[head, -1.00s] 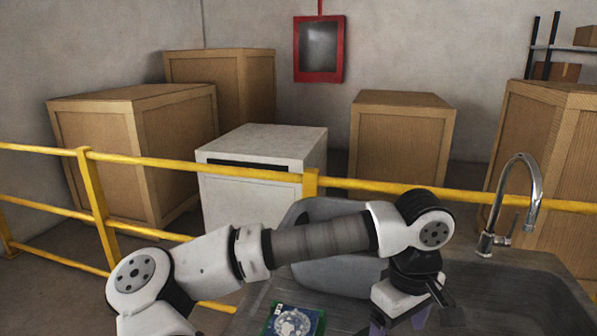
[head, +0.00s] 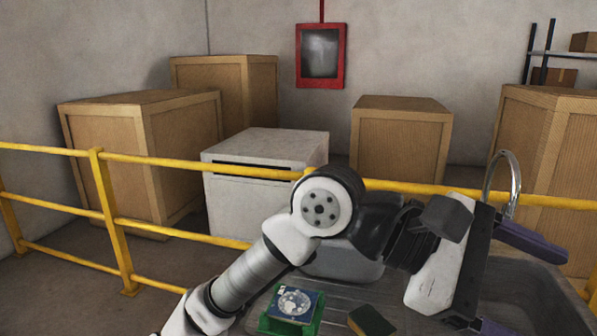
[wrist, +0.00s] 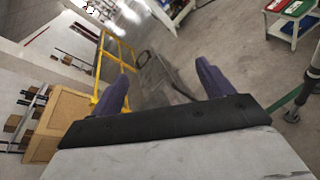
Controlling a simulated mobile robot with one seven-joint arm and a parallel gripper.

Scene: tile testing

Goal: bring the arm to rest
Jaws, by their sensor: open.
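My arm (head: 240,280) is bent over the sink counter, with its elbow raised in the middle of the head view. My gripper (head: 515,287) points to the right over the sink basin. Its two purple fingers are spread wide, and the lower one is partly cut off by the picture's edge. In the wrist view my gripper (wrist: 163,88) is open, with nothing between the fingers and floor beyond them.
The tap (head: 515,180) stands close behind my gripper. A yellow railing (head: 200,164), a white box (head: 265,150) and wooden crates (head: 400,145) stand behind.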

